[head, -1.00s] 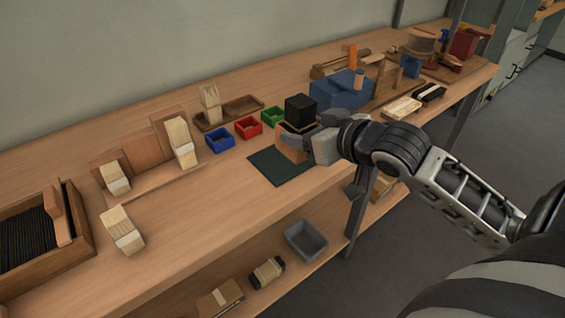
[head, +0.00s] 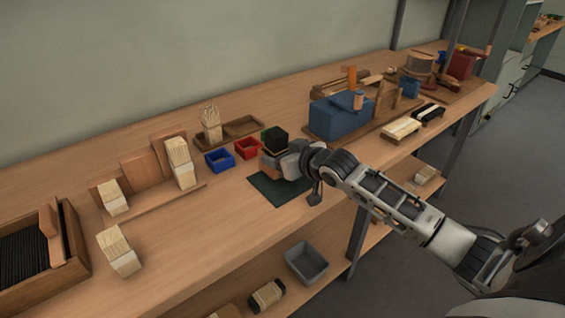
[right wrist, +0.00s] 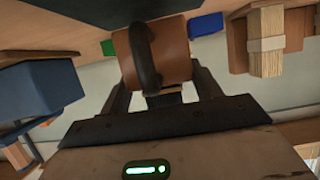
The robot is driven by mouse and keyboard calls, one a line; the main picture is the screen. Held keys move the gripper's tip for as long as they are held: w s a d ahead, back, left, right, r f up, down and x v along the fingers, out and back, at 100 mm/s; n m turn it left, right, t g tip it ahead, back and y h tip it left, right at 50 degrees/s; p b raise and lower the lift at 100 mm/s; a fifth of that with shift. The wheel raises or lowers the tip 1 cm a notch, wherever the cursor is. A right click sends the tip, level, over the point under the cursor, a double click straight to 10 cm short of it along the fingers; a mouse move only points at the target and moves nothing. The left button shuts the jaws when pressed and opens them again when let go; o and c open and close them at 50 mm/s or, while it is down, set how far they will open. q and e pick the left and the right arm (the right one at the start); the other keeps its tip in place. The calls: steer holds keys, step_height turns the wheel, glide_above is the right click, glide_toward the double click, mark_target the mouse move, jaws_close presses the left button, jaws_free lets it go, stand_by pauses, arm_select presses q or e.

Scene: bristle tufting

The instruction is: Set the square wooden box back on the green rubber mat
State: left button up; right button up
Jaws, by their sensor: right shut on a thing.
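The dark mat (right wrist: 100,12) shows at the top of that view. My left gripper is not in view.
A red bin (head: 248,150) and a blue bin (head: 219,163) stand behind and left of the mat. A big blue block (head: 335,118) stands to the right.

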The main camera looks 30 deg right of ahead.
steer(key=shift+f, duration=0.95)
steer(key=shift+s+f, duration=0.1)
steer(key=shift+f, duration=0.05)
steer(key=o, duration=1.1)
steer(key=shift+c, duration=0.2)
